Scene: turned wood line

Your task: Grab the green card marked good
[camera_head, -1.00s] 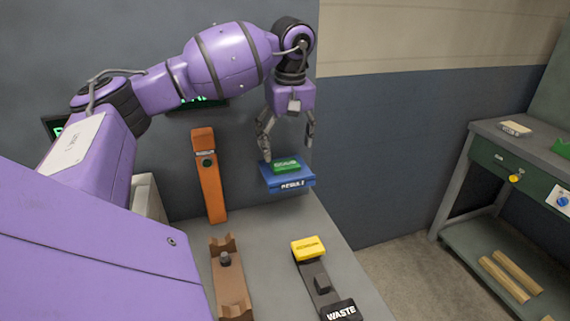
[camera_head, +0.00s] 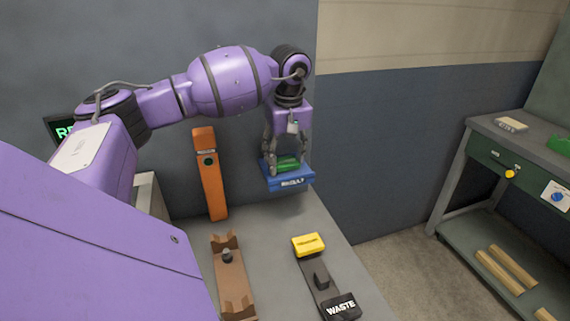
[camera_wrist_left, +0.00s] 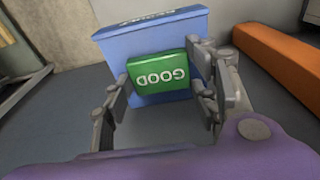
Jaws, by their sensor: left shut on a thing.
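The green card marked GOOD (camera_wrist_left: 160,75) is between the fingers of my left gripper (camera_wrist_left: 165,95) in the left wrist view, its lettering upside down there. In the head view the green card (camera_head: 288,163) shows partly, at the top of the blue RESULT holder (camera_head: 290,181). My left gripper (camera_head: 287,165) points down and is shut on the card's sides. The blue holder (camera_wrist_left: 150,36) also shows right behind the card in the left wrist view. I cannot tell whether the card still touches the holder. My right gripper is not in view.
A yellow block (camera_head: 308,244) and a black WASTE block (camera_head: 341,307) sit on the bench in front. A brown cradle (camera_head: 232,285) and an orange post (camera_head: 210,175) stand to the left. A green workbench (camera_head: 485,160) is across a floor gap at right.

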